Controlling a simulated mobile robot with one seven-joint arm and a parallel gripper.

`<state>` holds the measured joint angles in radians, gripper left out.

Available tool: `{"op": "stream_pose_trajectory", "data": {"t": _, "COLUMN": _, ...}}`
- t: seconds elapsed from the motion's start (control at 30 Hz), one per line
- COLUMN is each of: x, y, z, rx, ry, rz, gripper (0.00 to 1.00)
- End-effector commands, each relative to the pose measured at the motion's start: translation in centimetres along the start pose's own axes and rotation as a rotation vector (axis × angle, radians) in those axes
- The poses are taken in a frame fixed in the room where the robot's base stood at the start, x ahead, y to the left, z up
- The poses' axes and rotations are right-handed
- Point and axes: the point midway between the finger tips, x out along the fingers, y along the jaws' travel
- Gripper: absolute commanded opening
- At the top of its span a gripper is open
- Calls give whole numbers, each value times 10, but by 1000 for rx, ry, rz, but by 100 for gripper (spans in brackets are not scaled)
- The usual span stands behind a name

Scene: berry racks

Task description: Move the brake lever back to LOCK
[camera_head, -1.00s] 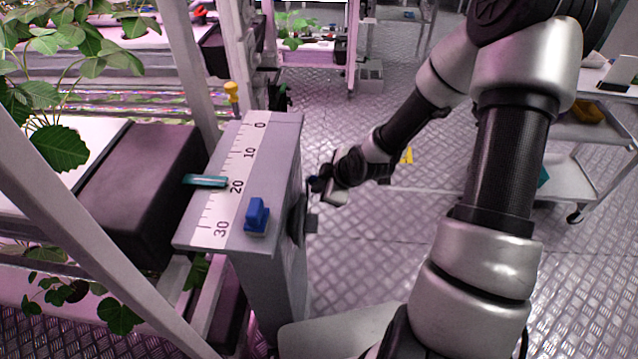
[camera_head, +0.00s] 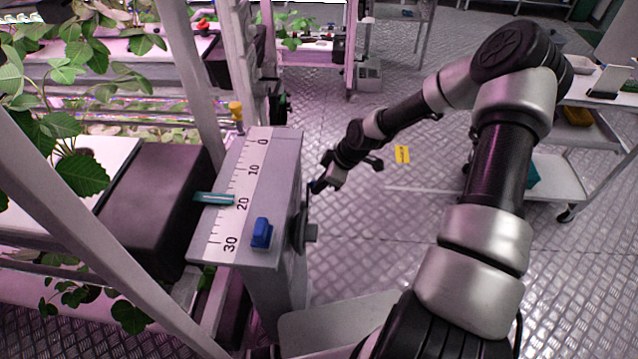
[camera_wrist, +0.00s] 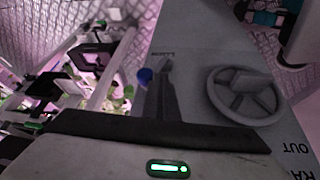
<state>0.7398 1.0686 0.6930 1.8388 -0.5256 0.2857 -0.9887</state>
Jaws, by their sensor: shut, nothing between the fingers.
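A grey column box (camera_head: 290,160) carries a white 0–30 scale (camera_head: 243,205) on top, with a teal pointer (camera_head: 214,199) near 20 and a blue block (camera_head: 262,233) near 30. In the wrist view a small blue knob (camera_wrist: 144,76), likely the brake lever's end, shows just left of my fingers. Faint small lettering is above it; I cannot read it surely. The lever's shaft is hidden. My gripper (camera_head: 319,187) is shut and empty beside the box's right side face. Its closed fingers (camera_wrist: 165,66) point at the panel in the wrist view; contact with the knob cannot be told.
A handwheel (camera_wrist: 242,96) stands out from the same panel, right of my fingers in the wrist view. Plant racks with a dark box (camera_head: 150,200) are on the left. A yellow knob (camera_head: 236,110) is behind the scale.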

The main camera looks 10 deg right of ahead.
Motion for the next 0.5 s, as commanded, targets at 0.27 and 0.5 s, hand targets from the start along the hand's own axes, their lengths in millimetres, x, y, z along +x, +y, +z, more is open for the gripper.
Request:
{"op": "stream_pose_trajectory", "data": {"t": 0.27, "x": 11, "y": 27, "z": -1, "rx": 109, "ry": -37, "rz": -214, "gripper": 0}}
{"op": "stream_pose_trajectory", "data": {"t": 0.5, "x": 21, "y": 44, "z": 0, "rx": 165, "ry": -63, "rz": -340, "gripper": 0}}
